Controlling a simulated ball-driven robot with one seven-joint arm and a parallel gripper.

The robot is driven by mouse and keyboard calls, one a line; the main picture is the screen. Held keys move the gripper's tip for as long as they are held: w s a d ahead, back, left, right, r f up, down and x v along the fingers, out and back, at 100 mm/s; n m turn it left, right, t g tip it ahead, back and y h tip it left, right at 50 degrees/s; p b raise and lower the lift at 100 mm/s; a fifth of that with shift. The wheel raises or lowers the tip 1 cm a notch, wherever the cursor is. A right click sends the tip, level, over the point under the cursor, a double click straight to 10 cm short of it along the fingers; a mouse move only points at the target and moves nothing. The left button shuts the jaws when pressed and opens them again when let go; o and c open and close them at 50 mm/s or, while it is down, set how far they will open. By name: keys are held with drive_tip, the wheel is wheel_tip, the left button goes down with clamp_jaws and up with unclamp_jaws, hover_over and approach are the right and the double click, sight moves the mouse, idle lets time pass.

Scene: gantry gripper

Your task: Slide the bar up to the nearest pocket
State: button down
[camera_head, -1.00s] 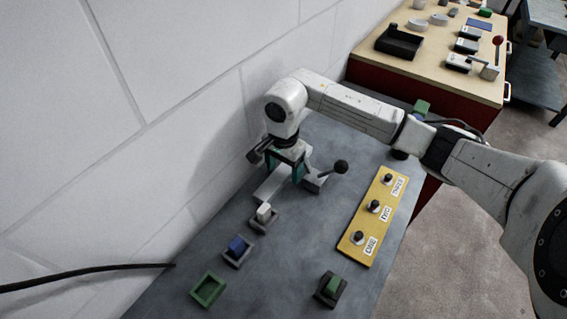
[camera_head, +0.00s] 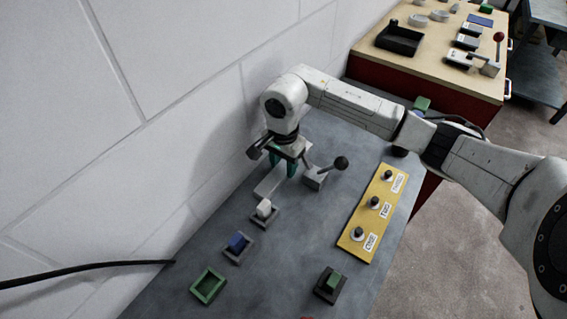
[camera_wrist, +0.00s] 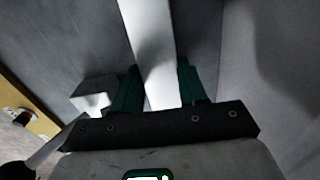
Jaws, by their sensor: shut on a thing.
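The pale grey bar (camera_head: 268,184) lies flat on the grey bench. My gripper (camera_head: 283,168) reaches down over it, with green fingers on either side. In the wrist view the bar (camera_wrist: 148,50) runs between the fingers of my gripper (camera_wrist: 157,88), which is shut on it. The bar's near end points at a grey pocket (camera_head: 266,226) holding a white block (camera_head: 264,208), with a small gap seeming to show between. Further along are a grey pocket (camera_head: 236,261) with a blue block (camera_head: 238,242) and an empty green pocket (camera_head: 219,291).
A black-knobbed lever (camera_head: 340,163) stands close right of my gripper. A yellow panel (camera_head: 354,224) with several knobs lies further right. A dark holder (camera_head: 322,295) with a green block (camera_head: 332,282) sits near the front. The wall (camera_head: 150,180) borders the left.

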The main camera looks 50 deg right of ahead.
sight(283, 167)
drive_tip(key=c, duration=0.5)
unclamp_jaws()
drive_tip(key=shift+r, duration=0.1)
wheel_tip(283, 167, up, 11)
drive_tip(key=shift+f+b, duration=0.15)
drive_tip(key=shift+b, duration=0.9)
